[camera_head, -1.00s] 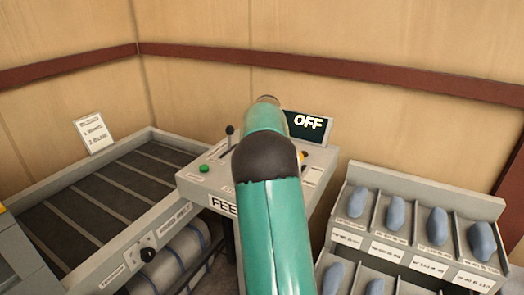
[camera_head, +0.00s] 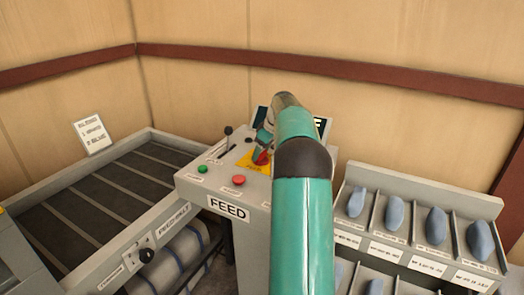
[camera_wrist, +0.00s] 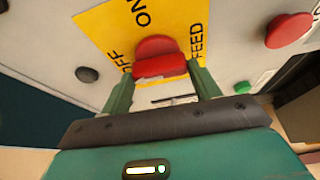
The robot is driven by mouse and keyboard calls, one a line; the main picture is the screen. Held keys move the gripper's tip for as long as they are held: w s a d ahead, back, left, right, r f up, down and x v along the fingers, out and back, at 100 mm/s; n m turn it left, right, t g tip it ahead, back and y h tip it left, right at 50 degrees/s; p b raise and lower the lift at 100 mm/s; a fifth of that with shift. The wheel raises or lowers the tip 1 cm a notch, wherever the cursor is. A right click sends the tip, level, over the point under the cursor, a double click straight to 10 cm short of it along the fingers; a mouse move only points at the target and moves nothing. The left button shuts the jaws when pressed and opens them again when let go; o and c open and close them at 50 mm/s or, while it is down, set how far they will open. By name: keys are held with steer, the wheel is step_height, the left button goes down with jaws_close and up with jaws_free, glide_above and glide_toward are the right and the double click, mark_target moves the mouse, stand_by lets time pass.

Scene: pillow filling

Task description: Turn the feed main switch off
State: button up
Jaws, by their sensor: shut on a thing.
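The feed main switch is a red handle (camera_head: 262,157) on a yellow plate (camera_head: 247,163) on top of the grey FEED console (camera_head: 250,235). In the wrist view the red handle (camera_wrist: 158,58) lies between my two green fingers, and the yellow plate (camera_wrist: 95,22) reads ON, OFF and FEED. My gripper (camera_wrist: 162,78) is shut on the red handle. In the head view my gripper (camera_head: 264,142) is small and partly hidden behind my arm. The dark display (camera_head: 320,126) behind the console is mostly covered by my arm; only the end of its lettering shows.
A green button (camera_head: 203,169), a red button (camera_head: 239,180) and a black lever (camera_head: 228,134) are on the console near the switch. A slatted conveyor (camera_head: 120,190) is at left. A rack (camera_head: 420,222) with several blue-grey pieces is at right.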

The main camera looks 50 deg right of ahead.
steer(key=shift+n, duration=0.4)
steer(key=o, duration=1)
steer(key=v, duration=1.4)
steer(key=shift+d, duration=0.2)
steer(key=shift+w, duration=0.1)
